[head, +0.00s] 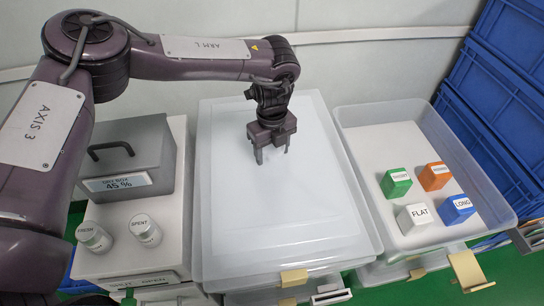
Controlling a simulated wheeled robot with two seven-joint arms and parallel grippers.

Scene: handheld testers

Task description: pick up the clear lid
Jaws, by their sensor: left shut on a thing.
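The clear lid (235,215) is a large translucent sheet-like cover in the middle of the head view. It lies over a pale bin or stand, and its lower edge extends past what is under it. My left gripper (272,155) points down over the upper middle of the lid. Its jaws are shut on the lid, though the gripped part is small and hard to make out between the fingers. I cannot tell whether the lid is lifted. My right gripper is not in view.
An open clear bin (395,150) on the right holds a green block (396,184), an orange block (434,177), a white block (417,218) and a blue block (457,211). A grey box (128,150) and two jars (94,237) stand left. Blue crates (500,100) border the right.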

